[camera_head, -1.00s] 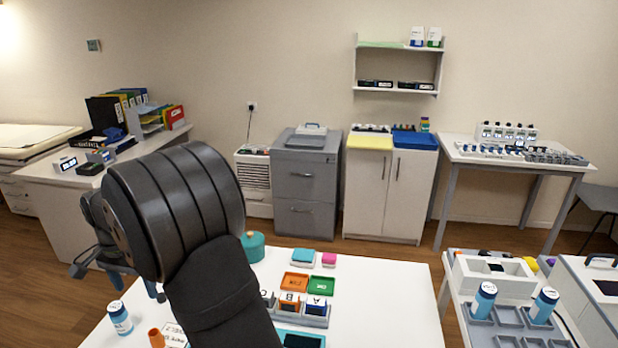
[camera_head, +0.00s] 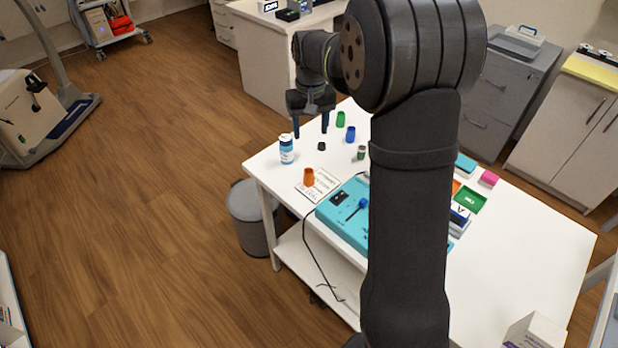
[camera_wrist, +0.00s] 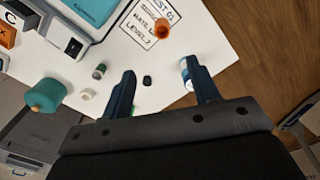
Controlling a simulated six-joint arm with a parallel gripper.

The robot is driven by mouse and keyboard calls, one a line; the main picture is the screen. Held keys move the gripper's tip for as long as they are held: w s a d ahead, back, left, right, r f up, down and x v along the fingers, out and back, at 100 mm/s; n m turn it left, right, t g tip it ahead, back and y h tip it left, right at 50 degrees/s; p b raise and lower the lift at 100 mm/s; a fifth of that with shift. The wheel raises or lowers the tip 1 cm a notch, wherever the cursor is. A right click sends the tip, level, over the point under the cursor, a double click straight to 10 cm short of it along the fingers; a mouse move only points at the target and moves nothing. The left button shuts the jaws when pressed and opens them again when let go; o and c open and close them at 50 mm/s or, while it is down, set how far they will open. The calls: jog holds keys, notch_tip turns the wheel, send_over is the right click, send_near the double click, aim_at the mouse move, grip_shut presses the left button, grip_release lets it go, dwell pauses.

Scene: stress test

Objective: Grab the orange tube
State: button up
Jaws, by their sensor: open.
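The orange tube (camera_head: 309,177) stands on the printed white sheet near the left edge of the white table. In the wrist view the orange tube (camera_wrist: 163,31) shows beyond my fingertips, beside the sheet's printed text. My gripper (camera_head: 311,130) is open and empty, above the far left part of the table, farther back than the tube. In the wrist view my gripper's two fingers (camera_wrist: 163,82) are spread apart, with a small black cap (camera_wrist: 147,80) seen between them and a white-and-blue bottle (camera_wrist: 186,72) by the right finger.
My arm hides part of the table.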

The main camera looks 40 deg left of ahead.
jog(key=n, duration=0.7)
send_near(309, 175)
jog(key=f, duration=0.2)
jog(key=w+f, duration=0.1)
jog(key=f, duration=0.3)
jog(key=shift+w+a+f, duration=0.15)
jog(key=shift+w+a, duration=0.15)
jog(key=shift+a, duration=0.1)
jog(key=shift+s+a+f, duration=0.1)
jog(key=shift+s+f, duration=0.05)
jog(key=shift+f, duration=1.25)
jog(key=shift+s+a+f, duration=0.1)
jog(key=shift+s+f, duration=0.05)
jog(key=shift+f, duration=1.2)
jog(key=c, duration=1)
